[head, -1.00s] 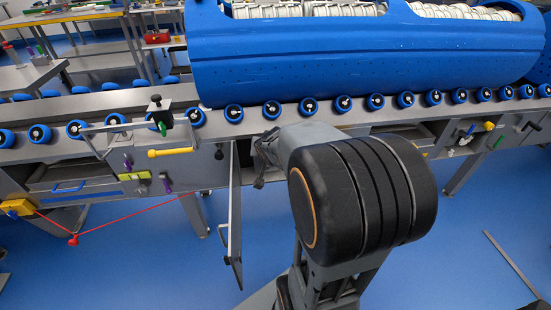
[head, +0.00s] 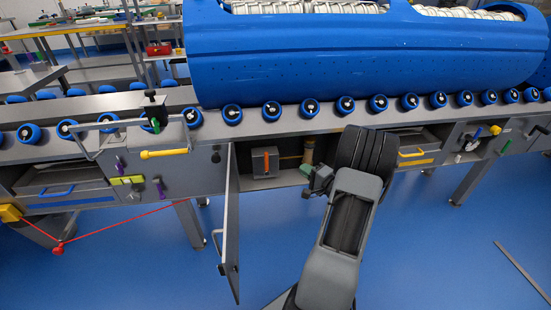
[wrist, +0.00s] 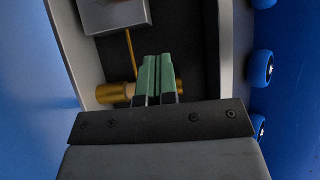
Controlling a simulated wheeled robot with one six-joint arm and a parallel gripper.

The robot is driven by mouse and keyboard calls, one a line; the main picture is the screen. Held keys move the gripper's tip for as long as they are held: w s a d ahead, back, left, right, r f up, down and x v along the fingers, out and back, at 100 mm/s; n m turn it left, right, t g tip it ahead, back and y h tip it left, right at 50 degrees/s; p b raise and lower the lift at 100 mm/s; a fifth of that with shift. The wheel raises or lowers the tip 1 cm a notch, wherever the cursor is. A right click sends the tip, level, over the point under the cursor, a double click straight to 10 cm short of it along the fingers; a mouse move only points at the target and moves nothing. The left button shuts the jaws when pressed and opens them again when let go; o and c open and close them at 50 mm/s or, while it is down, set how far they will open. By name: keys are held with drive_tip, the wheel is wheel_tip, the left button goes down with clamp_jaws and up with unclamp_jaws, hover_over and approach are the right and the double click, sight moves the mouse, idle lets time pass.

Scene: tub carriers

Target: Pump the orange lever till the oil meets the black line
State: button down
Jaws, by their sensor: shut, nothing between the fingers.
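A grey box (head: 264,163) with a small upright orange lever (head: 266,162) on its front stands inside the open cabinet bay under the roller conveyor. To its right is a brass-coloured cylinder (head: 308,151), joined by a thin yellow pipe. I cannot make out an oil level or a black line on it. My gripper (head: 320,182) is shut and empty at the bay's opening, right of the lever and just below the cylinder. In the wrist view its green fingers (wrist: 158,62) are together, beside the cylinder (wrist: 113,94). The box (wrist: 115,14) shows there too, without its lever.
The cabinet door (head: 231,225) hangs open left of the bay. A large blue tub (head: 350,65) lies on blue rollers above. A yellow handle (head: 165,153), purple knobs and a red cord (head: 130,222) are on the left. The floor in front is mostly clear.

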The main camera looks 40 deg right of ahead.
drive_tip(key=shift+w, duration=0.1)
drive_tip(key=b, duration=0.4)
approach(266, 162)
drive_tip(key=w+d+r, duration=0.3)
drive_tip(key=w+d, duration=0.1)
drive_tip(key=shift+w+a+b, duration=0.45)
drive_tip(key=shift+w+a, duration=0.55)
drive_tip(key=shift+w, duration=0.25)
drive_tip(key=shift+w+a+r, duration=0.15)
drive_tip(key=shift+w+a, duration=0.25)
drive_tip(key=shift+a, duration=0.1)
